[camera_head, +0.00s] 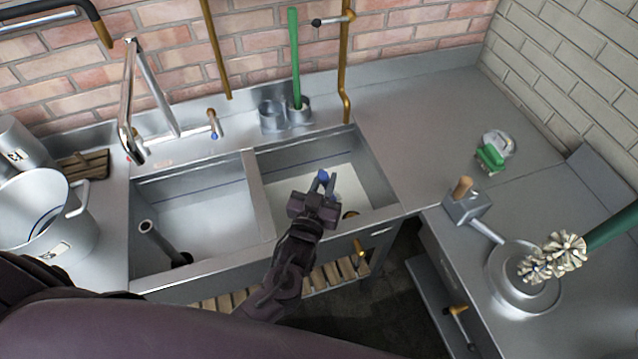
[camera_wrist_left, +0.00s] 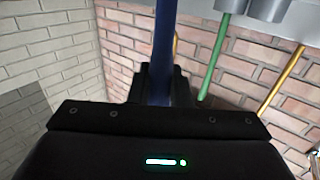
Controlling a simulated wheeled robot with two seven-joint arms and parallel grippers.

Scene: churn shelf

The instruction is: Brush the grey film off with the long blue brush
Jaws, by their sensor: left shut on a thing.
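My left gripper (camera_head: 322,190) is over the right basin (camera_head: 375,180) of the steel sink. It is shut on a blue handle (camera_head: 323,175), of which only a small part shows in the head view. In the left wrist view the blue handle (camera_wrist_left: 164,45) stands between the two fingers (camera_wrist_left: 160,85) and runs out of the top of the picture. The bristles of this blue brush are not in sight. I cannot make out the grey film for certain in either view. My right gripper is not in view.
The left basin (camera_head: 215,215) has an upright pipe. A steel pail (camera_head: 75,250) stands at the left. A green stick (camera_head: 294,50) stands in a steel cup behind the sink. A green-handled brush (camera_head: 610,228) with pale bristles reaches in from the right. The right-hand counter (camera_head: 420,120) is mostly clear.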

